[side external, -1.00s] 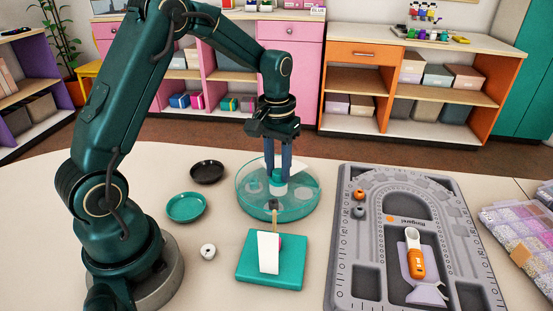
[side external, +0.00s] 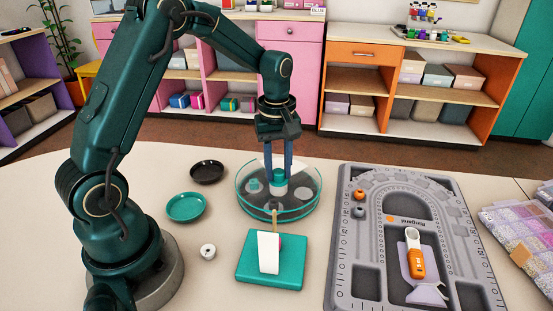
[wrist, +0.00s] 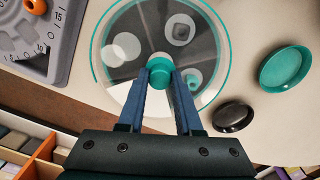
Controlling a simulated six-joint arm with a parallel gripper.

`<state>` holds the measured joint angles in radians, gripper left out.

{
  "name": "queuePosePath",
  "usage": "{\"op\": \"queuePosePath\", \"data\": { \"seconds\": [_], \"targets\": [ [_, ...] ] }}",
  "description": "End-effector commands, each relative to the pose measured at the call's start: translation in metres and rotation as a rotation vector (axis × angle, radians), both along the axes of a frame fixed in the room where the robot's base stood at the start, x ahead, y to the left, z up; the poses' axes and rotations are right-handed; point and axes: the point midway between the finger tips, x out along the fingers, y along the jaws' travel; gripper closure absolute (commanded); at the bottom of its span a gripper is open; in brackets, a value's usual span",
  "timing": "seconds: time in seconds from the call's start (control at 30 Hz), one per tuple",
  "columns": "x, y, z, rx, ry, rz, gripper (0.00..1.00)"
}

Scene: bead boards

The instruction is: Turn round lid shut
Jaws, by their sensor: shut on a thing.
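A round, clear case (side external: 277,216) with a teal-tinted rim stands on the table, its clear lid on top. A teal knob (side external: 279,180) sits at the lid's middle. My gripper (side external: 279,170) points down from above, shut on the knob, with one finger on each side. In the wrist view the fingers (wrist: 160,74) meet the knob (wrist: 160,66). Pale round patches show around the knob, one with a grey squarish piece (wrist: 181,32) and one with a small teal piece (wrist: 192,79).
A teal dish (side external: 186,207) and a black dish (side external: 207,172) lie left of the case. A teal block (side external: 270,273) with a white upright piece stands close in front. A white ring (side external: 208,252) lies front left. A grey bead board (side external: 345,250) is to the right.

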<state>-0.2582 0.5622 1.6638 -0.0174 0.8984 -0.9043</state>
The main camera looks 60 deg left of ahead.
Motion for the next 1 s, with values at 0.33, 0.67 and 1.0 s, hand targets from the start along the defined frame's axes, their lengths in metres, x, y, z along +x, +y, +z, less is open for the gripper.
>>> {"op": "queuePosePath", "data": {
  "seconds": [0.33, 0.67, 1.0],
  "targets": [
    [0.0, 0.0, 0.0002, 0.001, 0.0, 0.066, 1.0],
    [0.0, 0.0001, 0.0002, 0.0, 0.0, 0.068, 1.0],
    [0.0, 0.0001, 0.0001, 0.0, 0.0, 0.067, 0.36]
  ]
}}
